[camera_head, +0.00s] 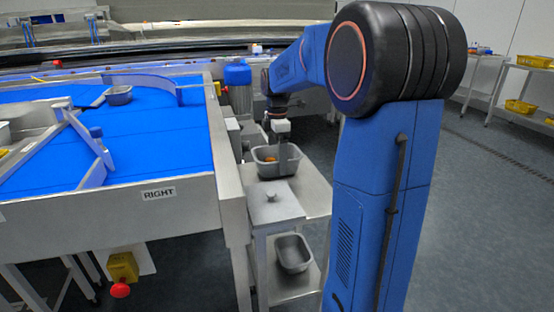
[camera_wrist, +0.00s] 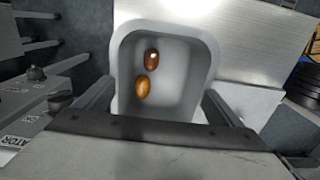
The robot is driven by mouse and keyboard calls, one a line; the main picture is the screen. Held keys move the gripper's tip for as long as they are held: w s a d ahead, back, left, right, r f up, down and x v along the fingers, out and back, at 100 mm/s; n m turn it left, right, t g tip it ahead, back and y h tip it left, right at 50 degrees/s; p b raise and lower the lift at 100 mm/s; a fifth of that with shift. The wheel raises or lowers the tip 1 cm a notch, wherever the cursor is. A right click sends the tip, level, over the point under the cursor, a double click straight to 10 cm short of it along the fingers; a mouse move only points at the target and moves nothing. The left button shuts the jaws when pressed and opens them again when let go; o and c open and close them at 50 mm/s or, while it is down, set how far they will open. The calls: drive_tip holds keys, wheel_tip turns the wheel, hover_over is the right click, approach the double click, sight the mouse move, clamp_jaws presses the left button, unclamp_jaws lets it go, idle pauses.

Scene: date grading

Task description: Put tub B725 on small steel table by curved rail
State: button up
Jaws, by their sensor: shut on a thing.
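A grey tub (camera_head: 268,168) is at the small steel table (camera_head: 316,192) beside the blue conveyor. Whether its base touches the tabletop or hangs just above it, I cannot tell. My gripper (camera_head: 282,143) reaches down from above and is shut on this tub. In the wrist view the tub (camera_wrist: 182,92) lies between the two fingers of my gripper (camera_wrist: 160,92), upright, with a dark brown date (camera_wrist: 151,56) and a lighter brown date (camera_wrist: 142,87) inside. No tub code is readable. A curved rail (camera_head: 150,80) stands on the blue belt.
Another grey tub (camera_head: 294,254) sits on the lower shelf. Open floor (camera_head: 480,220) lies to the right.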

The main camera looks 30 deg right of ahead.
drive_tip(key=shift+f, duration=0.2)
drive_tip(key=shift+f, duration=0.15)
drive_tip(key=o, duration=0.9)
wheel_tip(320, 180, up, 12)
drive_tip(key=s+a+m+t, duration=0.1)
drive_tip(key=s+a+m, duration=0.2)
drive_tip(key=s+a, duration=0.35)
drive_tip(key=s+a+f+m+t, duration=0.1)
drive_tip(key=s+a+f+m, duration=0.2)
drive_tip(key=s, duration=0.5)
drive_tip(key=s+a+f+m+t, duration=0.1)
drive_tip(key=s+a+f+m, duration=0.2)
drive_tip(key=s+f+m, duration=0.2)
drive_tip(key=s+a+f+m+t, duration=0.1)
drive_tip(key=s+a+f+m, duration=0.2)
drive_tip(key=s+f, duration=0.3)
drive_tip(key=s, duration=0.4)
drive_tip(key=shift+s+a+f+m+t, duration=0.15)
drive_tip(key=shift+s+f+m+t, duration=0.2)
drive_tip(key=shift+m+t, duration=0.05)
